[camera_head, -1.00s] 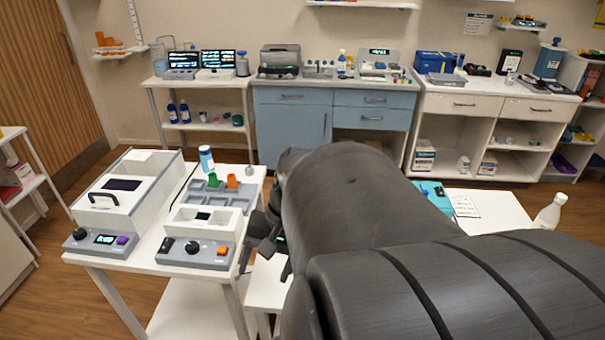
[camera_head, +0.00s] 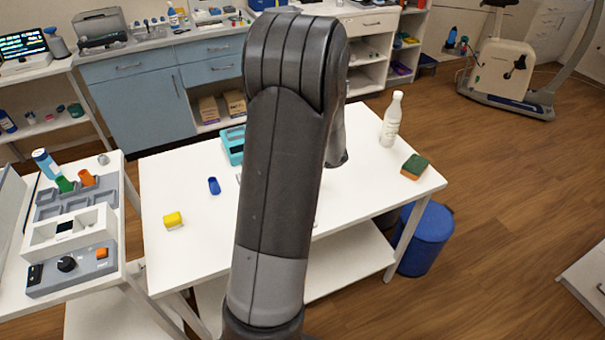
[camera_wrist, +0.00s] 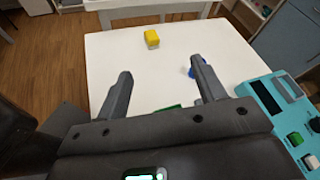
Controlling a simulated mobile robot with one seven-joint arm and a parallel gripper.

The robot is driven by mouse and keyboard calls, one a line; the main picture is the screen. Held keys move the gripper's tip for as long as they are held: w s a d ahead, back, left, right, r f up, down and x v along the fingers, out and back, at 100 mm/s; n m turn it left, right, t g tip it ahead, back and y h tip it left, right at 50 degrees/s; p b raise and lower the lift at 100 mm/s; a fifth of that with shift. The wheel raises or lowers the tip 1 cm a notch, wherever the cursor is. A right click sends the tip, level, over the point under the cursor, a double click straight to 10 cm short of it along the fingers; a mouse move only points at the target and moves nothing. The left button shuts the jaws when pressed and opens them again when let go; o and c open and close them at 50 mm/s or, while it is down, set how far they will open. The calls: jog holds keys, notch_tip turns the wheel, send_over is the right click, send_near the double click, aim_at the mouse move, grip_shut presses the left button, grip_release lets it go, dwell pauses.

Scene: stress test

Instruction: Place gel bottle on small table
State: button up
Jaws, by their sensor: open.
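A white bottle (camera_head: 391,121) stands upright at the back right of the white table (camera_head: 180,262). A blue bottle with a white label (camera_head: 46,165) stands on the left bench. I cannot tell for sure which one is the gel bottle. My gripper (camera_wrist: 161,73) is open and empty above the white table, which also shows in the wrist view (camera_wrist: 112,55). Neither bottle is seen in the wrist view. In the head view my arm hides the gripper and the middle of the table.
On the white table are a yellow block (camera_head: 173,220), a blue object (camera_head: 214,186), a teal device (camera_head: 233,145) and a green-and-brown sponge (camera_head: 415,167). A blue bin (camera_head: 426,238) stands by its right side. Bare tabletop lies around the yellow block. Floor at the right is open.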

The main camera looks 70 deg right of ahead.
jog(key=s+d+f+m+t+h, duration=0.1)
jog(key=s+d+f+m+h, duration=0.2)
jog(key=s, duration=0.3)
jog(key=s+d+f+m+t+h, duration=0.2)
jog(key=s+d+f+m+h, duration=0.2)
jog(key=s+d+f+m, duration=0.1)
jog(key=s+d+f+m+t+h, duration=0.1)
jog(key=s+d+f+m+h, duration=0.3)
jog(key=s, duration=0.3)
jog(key=shift+d+m, duration=0.3)
jog(key=shift+d, duration=0.2)
jog(key=x, duration=0.5)
jog(key=shift+w+r, duration=0.1)
jog(key=shift+r, duration=0.05)
jog(key=x, duration=0.5)
jog(key=shift+w+d+r, duration=0.25)
jog(key=shift+d+r, duration=0.05)
jog(key=shift+r, duration=0.1)
jog(key=shift+c, duration=0.4)
jog(key=c, duration=1.1)
jog(key=shift+r, duration=0.2)
